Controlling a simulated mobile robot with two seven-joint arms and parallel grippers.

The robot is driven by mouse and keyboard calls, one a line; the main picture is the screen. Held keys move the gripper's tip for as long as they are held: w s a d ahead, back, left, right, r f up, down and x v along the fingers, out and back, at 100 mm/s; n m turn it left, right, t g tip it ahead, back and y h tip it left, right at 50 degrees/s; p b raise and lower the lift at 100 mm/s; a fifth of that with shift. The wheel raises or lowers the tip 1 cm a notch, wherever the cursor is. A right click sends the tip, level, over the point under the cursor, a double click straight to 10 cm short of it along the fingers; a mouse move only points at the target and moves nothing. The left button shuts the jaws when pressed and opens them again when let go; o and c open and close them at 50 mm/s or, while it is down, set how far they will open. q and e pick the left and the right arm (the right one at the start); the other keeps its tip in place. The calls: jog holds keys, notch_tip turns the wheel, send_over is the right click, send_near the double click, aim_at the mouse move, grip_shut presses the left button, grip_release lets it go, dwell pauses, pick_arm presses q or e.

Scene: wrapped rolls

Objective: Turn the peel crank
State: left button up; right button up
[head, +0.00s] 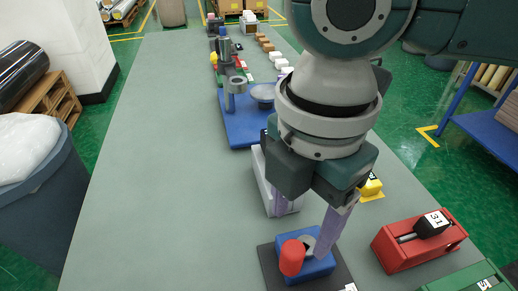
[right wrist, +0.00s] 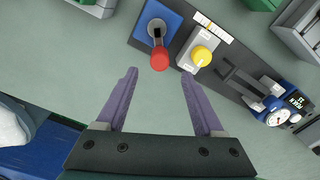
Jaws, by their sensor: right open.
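A crank with a red knob (head: 292,257) sits on a blue block (head: 318,268) on a dark plate near the front edge of the table. I take it to be the peel crank; no readable label confirms this. In the right wrist view the red knob (right wrist: 160,59) hangs on a short arm from the blue block (right wrist: 151,18). My right gripper (head: 299,228) points down over the table beside the crank. Its purple fingers are apart and empty; in the right wrist view the gripper (right wrist: 158,76) has the knob just beyond its fingertips, between their lines. My left gripper is out of view.
A yellow knob (right wrist: 202,56) and a gauge unit (right wrist: 276,110) stand beside the crank in the right wrist view. A red slider box (head: 420,240) is at the right front. A blue stand (head: 240,125) is farther back. The table's left side (head: 150,190) is clear.

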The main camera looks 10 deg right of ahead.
aim_at(295, 249)
notch_tip(295, 249, down, 8)
jog(key=shift+r+b, duration=0.25)
jog(key=shift+b, duration=0.05)
grip_shut()
dwell(0.5)
